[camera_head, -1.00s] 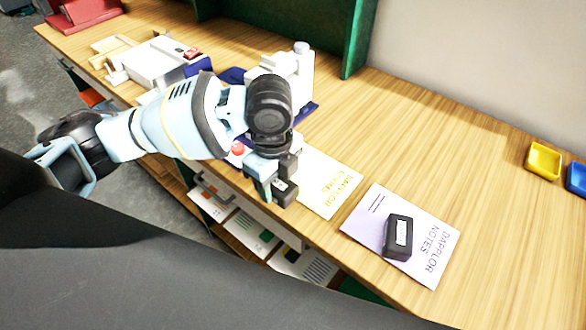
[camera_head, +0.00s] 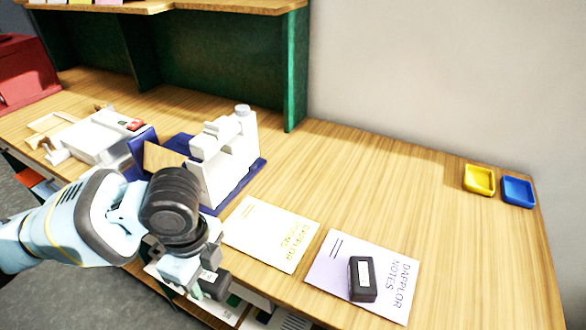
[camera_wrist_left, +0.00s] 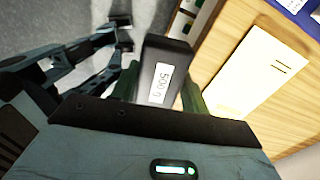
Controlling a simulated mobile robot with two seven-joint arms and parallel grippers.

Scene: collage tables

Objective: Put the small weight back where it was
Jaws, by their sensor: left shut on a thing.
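My left gripper (camera_head: 203,280) is shut on a black block-shaped weight (camera_head: 214,284). In the left wrist view the weight (camera_wrist_left: 160,78) shows a white label reading 500 g, between the two fingers. The gripper is at the front edge of the table, left of the yellow-lettered sheet (camera_head: 271,234); its height above the table is hard to judge. A second black weight (camera_head: 363,279) with a pale label stands on the lilac notes sheet (camera_head: 325,270), right of the gripper and apart from it. Its label is too small to read. My right gripper is not in view.
A white device (camera_head: 228,165) on a dark blue base stands behind the gripper. A white machine (camera_head: 95,138) stands further left. Yellow (camera_head: 479,180) and blue (camera_head: 518,191) trays sit at the far right. Papers lie on a shelf below.

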